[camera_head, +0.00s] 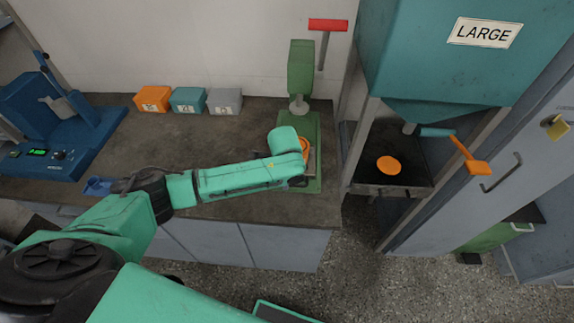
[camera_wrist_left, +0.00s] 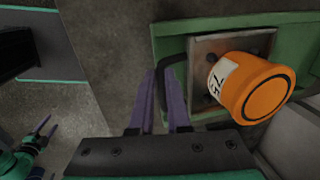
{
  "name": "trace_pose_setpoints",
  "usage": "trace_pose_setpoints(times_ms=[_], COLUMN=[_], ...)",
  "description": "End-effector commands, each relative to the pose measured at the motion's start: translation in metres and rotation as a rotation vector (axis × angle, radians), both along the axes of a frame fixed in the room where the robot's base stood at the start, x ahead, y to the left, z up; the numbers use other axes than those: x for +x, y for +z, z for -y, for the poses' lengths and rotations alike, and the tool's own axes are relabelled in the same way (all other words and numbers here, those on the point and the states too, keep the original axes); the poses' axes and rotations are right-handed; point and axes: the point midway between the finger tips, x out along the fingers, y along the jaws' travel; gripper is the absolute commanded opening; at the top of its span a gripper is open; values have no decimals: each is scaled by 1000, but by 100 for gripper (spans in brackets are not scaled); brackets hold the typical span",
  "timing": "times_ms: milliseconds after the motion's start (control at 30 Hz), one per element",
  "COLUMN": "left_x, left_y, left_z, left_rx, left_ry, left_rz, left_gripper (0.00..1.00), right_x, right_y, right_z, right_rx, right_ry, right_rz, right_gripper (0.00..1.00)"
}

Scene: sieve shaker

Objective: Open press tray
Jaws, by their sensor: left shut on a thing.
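The green press (camera_head: 301,68) stands at the right end of the counter. Its green base also shows in the left wrist view (camera_wrist_left: 222,24). The metal press tray (camera_wrist_left: 204,52) lies in that base, with an orange labelled cup (camera_wrist_left: 262,88) on it. A dark bent handle (camera_wrist_left: 172,68) sticks out from the tray. My left gripper (camera_wrist_left: 165,82) is shut on this handle, its purple fingers either side of it. In the head view my wrist hides the fingers and most of the tray. My right gripper (camera_wrist_left: 42,132) looks open and empty, away from the press.
Orange (camera_head: 152,99), teal (camera_head: 188,100) and grey (camera_head: 224,101) boxes stand along the wall. A blue machine (camera_head: 58,125) is at the left. A teal hopper marked LARGE (camera_head: 450,60) stands right of the press, with an orange round item (camera_head: 389,166) below it. Floor is open in front.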

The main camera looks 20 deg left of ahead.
Motion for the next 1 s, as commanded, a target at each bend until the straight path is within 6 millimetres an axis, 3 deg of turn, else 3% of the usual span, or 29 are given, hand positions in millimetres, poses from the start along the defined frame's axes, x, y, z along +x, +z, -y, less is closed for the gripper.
trace_pose_setpoints(times_ms=[33, 133, 367, 400, 467, 500, 833, 1000], left_x=[2, 1, 0, 0, 0, 0, 0, -4], left_y=[8, 7, 6, 6, 5, 6, 8, 29], left_z=[-3, -2, -2, -2, -2, -2, 0, 1], left_rx=[7, 5, 4, 4, 4, 4, 1, -1], left_ry=[5, 5, 5, 5, 5, 5, 2, 2], left_rz=[12, 17, 17, 16, 16, 16, 17, 20], left_gripper=[0, 0, 0, 18, 41, 45, 45, 45], right_x=[-2, 0, 28, 28, 26, 25, 12, 13], right_y=[7, 7, 9, 9, 8, 8, 7, 6], right_z=[0, 0, -2, -2, -1, -1, -1, -1], right_rx=[-1, 0, 4, 4, 3, 2, 1, 2], right_ry=[0, 0, 1, 1, 1, 1, 0, 0], right_rz=[-3, 1, 45, 45, 42, 39, 20, 21], right_gripper=[64, 64, 64, 64, 64, 64, 64, 64])
